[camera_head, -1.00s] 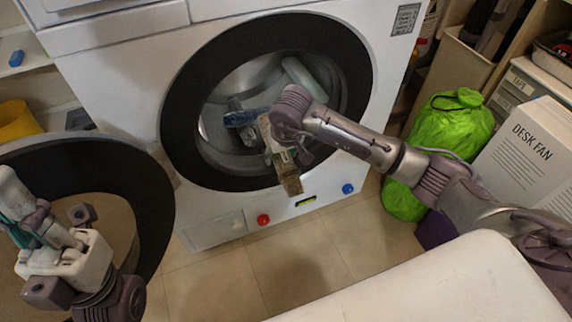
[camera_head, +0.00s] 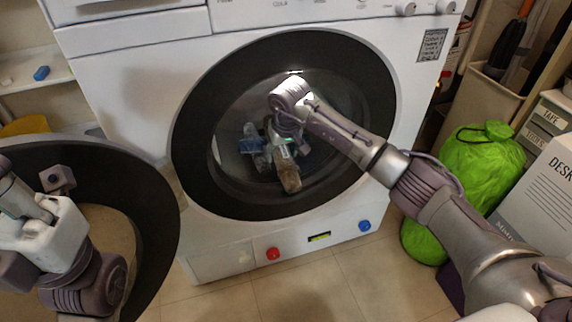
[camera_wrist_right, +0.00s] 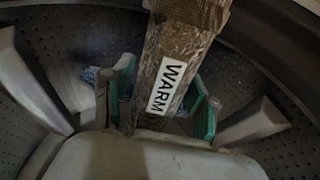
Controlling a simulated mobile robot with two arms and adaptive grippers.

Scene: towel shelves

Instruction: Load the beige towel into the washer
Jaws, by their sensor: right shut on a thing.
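The beige towel, a brownish roll (camera_head: 288,172) with a white label, is in my right gripper (camera_head: 272,142), within the washer's (camera_head: 130,95) round opening. In the right wrist view the towel (camera_wrist_right: 178,62) shows a label reading WARM. The right gripper's (camera_wrist_right: 160,108) green-padded fingers are shut around it, with perforated drum wall on both sides. Part of the towel's far end is cut off at the top of that view. My left gripper (camera_head: 45,190) is at the lower left in front of the open washer door (camera_head: 155,235); its jaw opening is unclear.
A blue item (camera_head: 250,140) is beside the towel in the opening. A red button (camera_head: 272,254) and a blue button (camera_head: 364,226) are on the washer's lower front. A green bag (camera_head: 480,165) and a desk fan box (camera_head: 540,190) stand at the right.

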